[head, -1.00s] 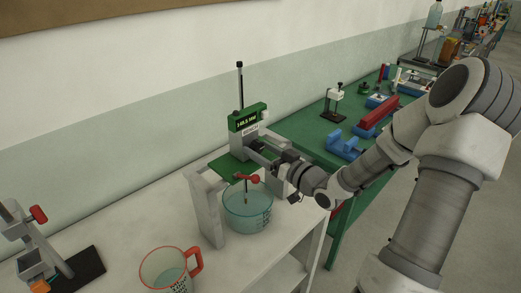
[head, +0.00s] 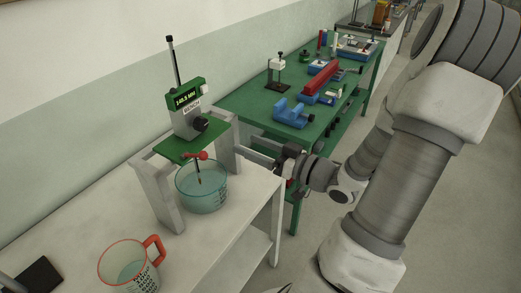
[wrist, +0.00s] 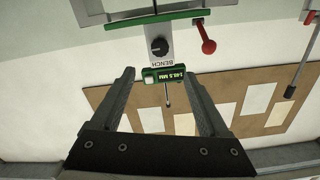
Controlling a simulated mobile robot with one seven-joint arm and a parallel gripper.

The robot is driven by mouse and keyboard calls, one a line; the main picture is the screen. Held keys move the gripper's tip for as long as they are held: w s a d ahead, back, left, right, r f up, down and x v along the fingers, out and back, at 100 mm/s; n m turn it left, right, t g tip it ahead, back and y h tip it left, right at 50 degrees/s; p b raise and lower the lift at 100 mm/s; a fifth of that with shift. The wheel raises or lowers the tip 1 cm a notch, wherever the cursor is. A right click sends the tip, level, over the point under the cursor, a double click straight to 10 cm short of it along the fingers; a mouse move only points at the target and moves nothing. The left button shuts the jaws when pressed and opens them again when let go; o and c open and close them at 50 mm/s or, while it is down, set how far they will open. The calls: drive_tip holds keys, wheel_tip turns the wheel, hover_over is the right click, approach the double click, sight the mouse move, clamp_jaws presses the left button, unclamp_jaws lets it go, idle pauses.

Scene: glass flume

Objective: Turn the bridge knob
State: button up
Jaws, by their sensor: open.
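The bridge (head: 164,197) is a pale grey frame on the white bench, with a green plate on top. Its upright unit has a green-framed display (head: 187,99) reading about 148.5 MM and a round black knob (head: 201,124), which is also in the wrist view (wrist: 158,46). My gripper (head: 246,150) is open and empty, right of the bridge and apart from the black knob. In the wrist view the display and black knob appear upside down, between and beyond the fingers.
A glass vessel (head: 203,195) of liquid stands under the bridge. A red-rimmed jug (head: 125,262) stands at the bench's front left. A green table (head: 250,100) behind holds a blue block (head: 290,112), a red bar (head: 323,78) and other apparatus. Grey floor lies open at right.

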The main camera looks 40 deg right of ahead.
drive_tip(key=shift+v, duration=1.1)
drive_tip(key=shift+w, duration=0.1)
idle(1.0)
